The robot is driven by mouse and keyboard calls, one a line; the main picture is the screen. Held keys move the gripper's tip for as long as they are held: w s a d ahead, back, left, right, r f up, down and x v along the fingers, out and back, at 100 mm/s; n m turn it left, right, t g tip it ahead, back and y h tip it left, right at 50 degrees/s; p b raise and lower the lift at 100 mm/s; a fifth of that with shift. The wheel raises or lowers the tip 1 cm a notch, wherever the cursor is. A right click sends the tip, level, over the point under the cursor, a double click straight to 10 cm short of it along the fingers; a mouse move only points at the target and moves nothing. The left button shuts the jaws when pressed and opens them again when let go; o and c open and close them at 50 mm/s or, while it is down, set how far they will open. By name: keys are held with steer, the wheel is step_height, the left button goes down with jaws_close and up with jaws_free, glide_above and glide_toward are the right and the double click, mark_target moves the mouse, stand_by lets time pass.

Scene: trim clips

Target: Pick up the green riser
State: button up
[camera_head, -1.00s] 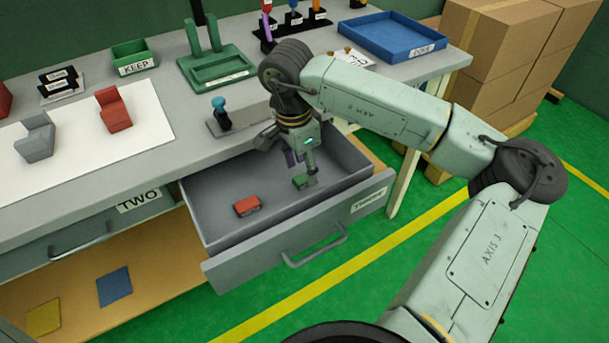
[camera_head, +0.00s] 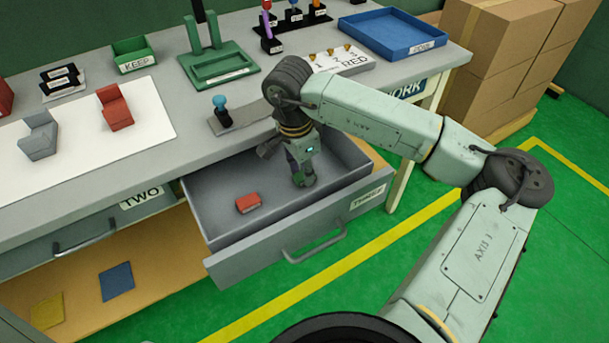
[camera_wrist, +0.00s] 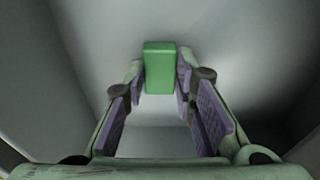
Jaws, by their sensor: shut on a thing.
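The green riser (camera_wrist: 160,68) is a small green block, seen in the wrist view between the far ends of my gripper's purple-padded fingers. My gripper (camera_head: 303,179) points down into the open drawer labelled THREE (camera_head: 283,237) and is shut on the riser. In the head view only a bit of green shows at the fingertips, and the fingers hide most of the riser. I cannot tell whether it still touches the drawer floor.
A red block (camera_head: 248,203) lies in the drawer to the left of my gripper. The drawer walls stand close around my gripper. A blue-knobbed tool (camera_head: 221,108) stands on the bench edge above. A blue tray (camera_head: 392,36) sits at the bench's far right.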

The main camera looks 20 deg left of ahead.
steer(key=shift+c, duration=1.1)
